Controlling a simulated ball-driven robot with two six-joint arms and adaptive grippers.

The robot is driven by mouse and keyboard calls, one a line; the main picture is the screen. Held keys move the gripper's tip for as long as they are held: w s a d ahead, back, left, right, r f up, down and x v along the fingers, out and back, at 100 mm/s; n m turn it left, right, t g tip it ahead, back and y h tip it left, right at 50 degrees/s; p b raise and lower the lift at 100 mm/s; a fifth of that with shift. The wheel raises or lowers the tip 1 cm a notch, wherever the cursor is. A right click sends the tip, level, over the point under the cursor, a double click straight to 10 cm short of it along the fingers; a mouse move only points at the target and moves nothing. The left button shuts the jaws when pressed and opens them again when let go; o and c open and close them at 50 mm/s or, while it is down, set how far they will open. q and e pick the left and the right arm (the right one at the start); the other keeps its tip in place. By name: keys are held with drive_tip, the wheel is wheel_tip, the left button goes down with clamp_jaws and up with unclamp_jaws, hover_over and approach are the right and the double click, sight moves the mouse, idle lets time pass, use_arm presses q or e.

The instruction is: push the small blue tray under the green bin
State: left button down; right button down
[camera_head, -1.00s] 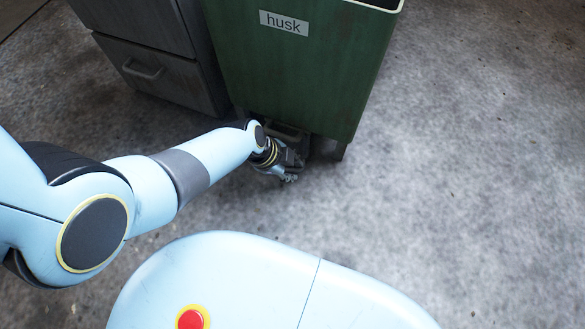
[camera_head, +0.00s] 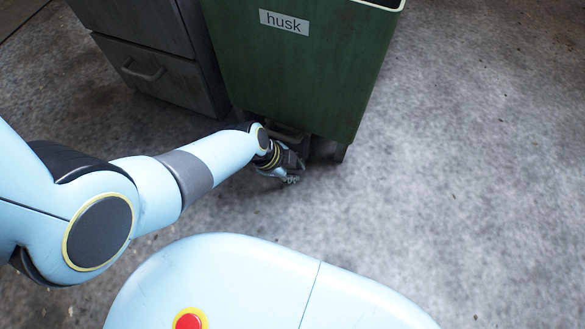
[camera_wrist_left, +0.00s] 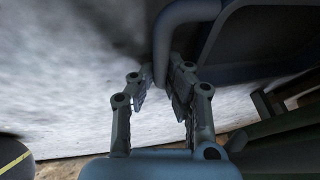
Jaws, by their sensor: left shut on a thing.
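The green bin (camera_head: 300,75), labelled "husk", stands upright at the top middle of the head view. My left gripper (camera_head: 287,174) is low in front of its lower front edge, partly hidden by my own arm. In the left wrist view the gripper (camera_wrist_left: 160,82) has its fingers shut on a rounded blue-grey handle bar. The bar joins a dark blue body, the small blue tray (camera_wrist_left: 250,40), at the upper right. In the head view the tray is hidden or too dark to make out, so how far under the bin it is I cannot tell. My right gripper is not in view.
A grey drawer cabinet (camera_head: 150,75) stands close on the bin's left. The concrete floor (camera_head: 470,170) to the right is clear.

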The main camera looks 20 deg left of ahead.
use_arm(q)
drive_tip(key=shift+d, duration=0.1)
drive_tip(key=shift+s+d, duration=0.2)
drive_tip(key=shift+d, duration=0.35)
drive_tip(key=c, duration=1.3)
unclamp_jaws()
drive_tip(key=v, duration=1.2)
